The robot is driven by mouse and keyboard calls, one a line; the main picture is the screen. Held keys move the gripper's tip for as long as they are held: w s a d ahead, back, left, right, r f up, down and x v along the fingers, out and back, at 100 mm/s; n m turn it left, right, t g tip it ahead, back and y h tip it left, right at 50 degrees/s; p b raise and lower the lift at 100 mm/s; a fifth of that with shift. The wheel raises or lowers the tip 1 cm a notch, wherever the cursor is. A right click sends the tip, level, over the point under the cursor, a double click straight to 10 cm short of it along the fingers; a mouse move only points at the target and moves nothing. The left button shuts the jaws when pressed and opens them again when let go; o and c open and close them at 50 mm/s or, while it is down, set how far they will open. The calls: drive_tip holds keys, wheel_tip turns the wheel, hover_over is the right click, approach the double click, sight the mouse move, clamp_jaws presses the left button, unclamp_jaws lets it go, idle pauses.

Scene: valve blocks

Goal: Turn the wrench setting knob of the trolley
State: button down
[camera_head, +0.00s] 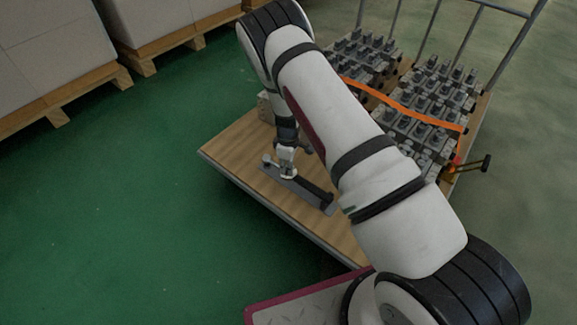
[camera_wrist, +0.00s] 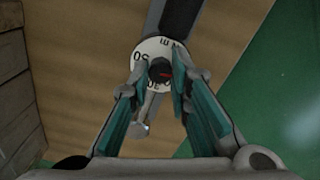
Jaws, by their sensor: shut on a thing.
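The trolley (camera_head: 238,152) has a wooden deck, and a wrench (camera_head: 312,192) with a dark handle lies on a grey plate near its front left edge. In the wrist view the wrench's setting knob (camera_wrist: 159,68) is a white dial with black markings and a dark centre with a red mark. My gripper (camera_head: 287,165) points down at the knob end of the wrench. In the wrist view its teal-padded fingers (camera_wrist: 158,85) reach to the dial from both sides and are shut on it. The exact contact is partly hidden by the fingertips.
Several metal valve blocks (camera_head: 430,100) stand on the back of the trolley under an orange strap (camera_head: 400,107). A railing (camera_head: 435,30) rises behind them. Pallets with large boxes (camera_head: 50,50) stand at the upper left. The green floor (camera_head: 110,210) on the left is clear.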

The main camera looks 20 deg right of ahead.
drive_tip(key=shift+m, duration=0.4)
drive_tip(key=m, duration=0.4)
drive_tip(key=shift+p, duration=0.35)
drive_tip(key=m, duration=0.5)
drive_tip(key=shift+p, duration=0.3)
drive_tip(key=m, duration=0.5)
drive_tip(key=shift+m, duration=0.4)
drive_tip(key=shift+w+m+p, duration=0.1)
drive_tip(key=shift+m+p, duration=0.2)
drive_tip(key=shift+m, duration=1.8)
drive_tip(key=c, duration=1.5)
unclamp_jaws()
drive_tip(key=shift+o, duration=0.2)
